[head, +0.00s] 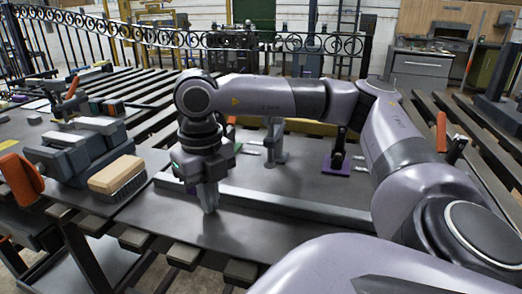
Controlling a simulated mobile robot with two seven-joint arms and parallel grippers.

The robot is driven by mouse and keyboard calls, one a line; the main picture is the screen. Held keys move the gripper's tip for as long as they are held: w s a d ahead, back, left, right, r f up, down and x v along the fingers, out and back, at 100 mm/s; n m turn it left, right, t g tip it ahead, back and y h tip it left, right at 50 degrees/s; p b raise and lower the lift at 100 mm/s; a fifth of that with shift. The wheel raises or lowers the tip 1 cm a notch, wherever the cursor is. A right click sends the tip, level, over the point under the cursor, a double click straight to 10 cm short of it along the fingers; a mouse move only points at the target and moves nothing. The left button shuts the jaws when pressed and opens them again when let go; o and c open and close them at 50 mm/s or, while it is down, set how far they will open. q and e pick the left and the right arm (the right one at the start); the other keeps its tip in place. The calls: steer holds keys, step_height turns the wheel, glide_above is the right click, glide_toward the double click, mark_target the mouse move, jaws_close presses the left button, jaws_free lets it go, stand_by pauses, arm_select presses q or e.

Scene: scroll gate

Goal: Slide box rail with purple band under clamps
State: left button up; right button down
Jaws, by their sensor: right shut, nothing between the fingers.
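A long grey box rail (290,206) lies on the dark plate (255,235), running from the left toward the right, where my arm hides its end. Behind the rail stand a grey clamp (276,150) and a dark clamp (339,150) on a purple base (336,168). My left gripper is not in view.
A brush with a wooden back (117,175) lies left of my gripper, next to grey machine blocks (75,155) with an orange handle (20,180). Dark slats surround the plate. A black scroll gate (190,40) stands behind. The plate's front is clear.

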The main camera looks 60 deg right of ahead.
steer(key=shift+w+d, duration=0.25)
steer(key=shift+d, duration=0.4)
steer(key=shift+w+d, duration=0.2)
steer(key=shift+d, duration=0.7)
steer(key=shift+w+d, duration=0.2)
steer(key=shift+d, duration=0.45)
steer(key=shift+a, duration=0.1)
steer(key=shift+s+a, duration=0.2)
steer(key=shift+a, duration=0.4)
steer(key=shift+s+a, duration=0.15)
steer(key=shift+a, duration=0.4)
steer(key=shift+r, duration=0.1)
